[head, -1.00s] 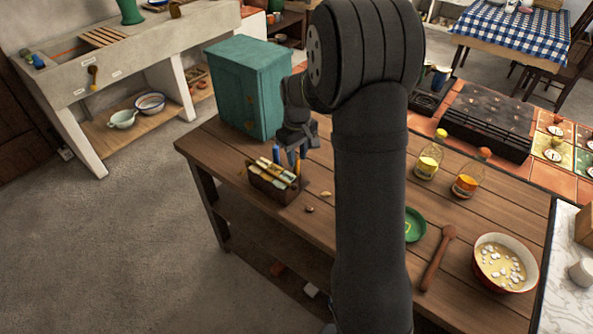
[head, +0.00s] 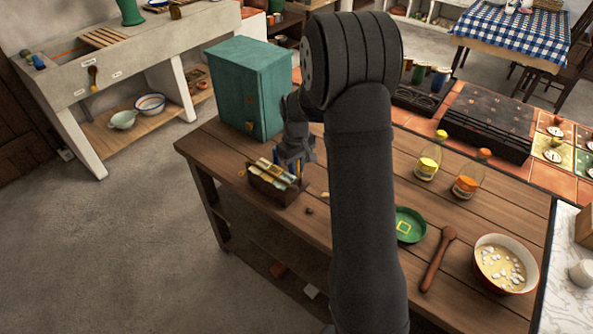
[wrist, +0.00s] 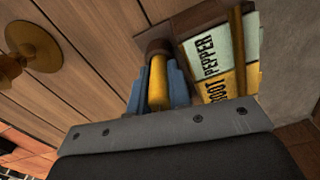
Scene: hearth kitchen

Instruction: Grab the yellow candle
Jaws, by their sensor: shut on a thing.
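A yellow cylinder (wrist: 157,85), which looks like the yellow candle, stands between the blue fingers of my gripper (wrist: 156,82) in the wrist view. A dark brown round end shows at its far side. My gripper is shut on it, with a finger on each side. In the head view my gripper (head: 296,170) is low at the right end of a brown box (head: 268,190) on the wooden table. The candle is mostly hidden there. I cannot tell whether it still rests in the box.
Upright packets (wrist: 220,65), one lettered "PEPPER", fill the box beside my right finger. A teal cabinet (head: 250,85) stands close behind. A brass-coloured round thing (wrist: 33,42) lies left in the wrist view. A green dish (head: 408,226), jars and a bowl (head: 505,265) are farther right.

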